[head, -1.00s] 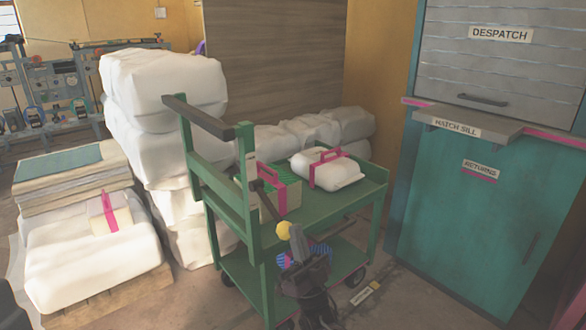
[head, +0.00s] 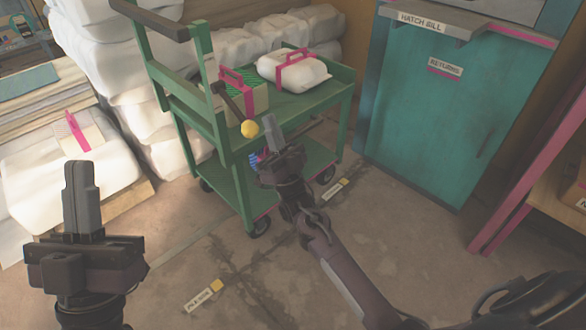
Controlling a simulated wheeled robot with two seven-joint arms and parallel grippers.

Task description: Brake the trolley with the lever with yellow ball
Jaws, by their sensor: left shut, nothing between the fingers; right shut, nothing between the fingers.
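The green trolley (head: 232,165) stands in the middle of the head view, with its dark push handle at the upper left. A dark lever (head: 232,103) with a yellow ball (head: 249,129) on its end hangs down on the near side of the trolley. My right gripper (head: 270,126) is shut and empty, just to the right of the yellow ball in the picture; I cannot tell whether they touch. My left gripper (head: 80,165) is shut and empty, upright at the lower left, well away from the trolley.
On the trolley's top are a white bundle (head: 290,72) with a pink strap and a box (head: 245,98) with a pink handle. White wrapped stacks stand left and behind. A teal hatch cabinet (head: 440,115) stands right. Floor labels lie on open floor in front.

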